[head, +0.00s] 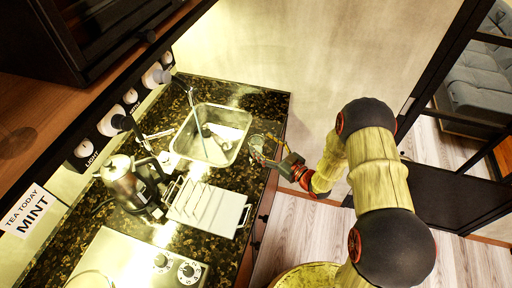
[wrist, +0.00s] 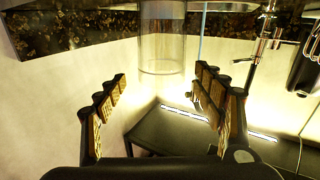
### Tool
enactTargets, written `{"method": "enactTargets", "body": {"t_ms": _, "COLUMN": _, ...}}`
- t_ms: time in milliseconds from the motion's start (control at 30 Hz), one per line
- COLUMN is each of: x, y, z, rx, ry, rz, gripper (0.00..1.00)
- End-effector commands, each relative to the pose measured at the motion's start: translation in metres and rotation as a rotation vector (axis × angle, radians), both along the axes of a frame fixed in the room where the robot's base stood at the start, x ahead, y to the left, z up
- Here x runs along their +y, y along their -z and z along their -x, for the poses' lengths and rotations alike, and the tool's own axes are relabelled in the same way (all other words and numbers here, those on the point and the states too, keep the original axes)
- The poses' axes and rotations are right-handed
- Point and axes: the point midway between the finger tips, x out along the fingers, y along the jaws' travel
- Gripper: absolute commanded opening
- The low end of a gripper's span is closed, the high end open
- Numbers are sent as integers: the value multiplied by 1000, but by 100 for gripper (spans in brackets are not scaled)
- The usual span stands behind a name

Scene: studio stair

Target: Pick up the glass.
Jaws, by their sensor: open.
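The clear glass (wrist: 162,42) is at the top middle of the wrist view, by the dark speckled counter. It lies ahead of my gripper (wrist: 160,80), between the lines of its two fingers and apart from them. The fingers are spread wide with nothing between them. In the head view my gripper (head: 263,157) reaches in from the right over the counter's right edge, close to the glass (head: 262,141). The glass is faint there, and its exact gap to the fingers cannot be told.
A sink (head: 213,135) lies just left of the glass. A white dish rack (head: 206,207), a metal kettle (head: 122,172) and a white hob (head: 135,262) stand on the speckled counter (head: 262,103). A wall rises behind the counter's end. Wooden floor is open to the right.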

Motion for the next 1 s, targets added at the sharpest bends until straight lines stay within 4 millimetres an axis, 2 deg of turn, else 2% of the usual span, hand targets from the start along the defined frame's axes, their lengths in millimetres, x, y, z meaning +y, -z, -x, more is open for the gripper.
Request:
{"method": "enactTargets", "body": {"t_ms": 100, "x": 15, "y": 0, "z": -13, "rx": -1, "ry": -4, "rz": 1, "gripper": 69}}
{"method": "enactTargets", "body": {"t_ms": 233, "x": 24, "y": 0, "z": -24, "rx": -1, "ry": -2, "rz": 2, "gripper": 69}}
{"method": "enactTargets", "body": {"t_ms": 567, "x": 27, "y": 0, "z": -29, "rx": 0, "ry": 1, "rz": 1, "gripper": 68}}
{"method": "enactTargets", "body": {"t_ms": 1000, "x": 27, "y": 0, "z": -29, "rx": 0, "ry": 1, "rz": 1, "gripper": 43}}
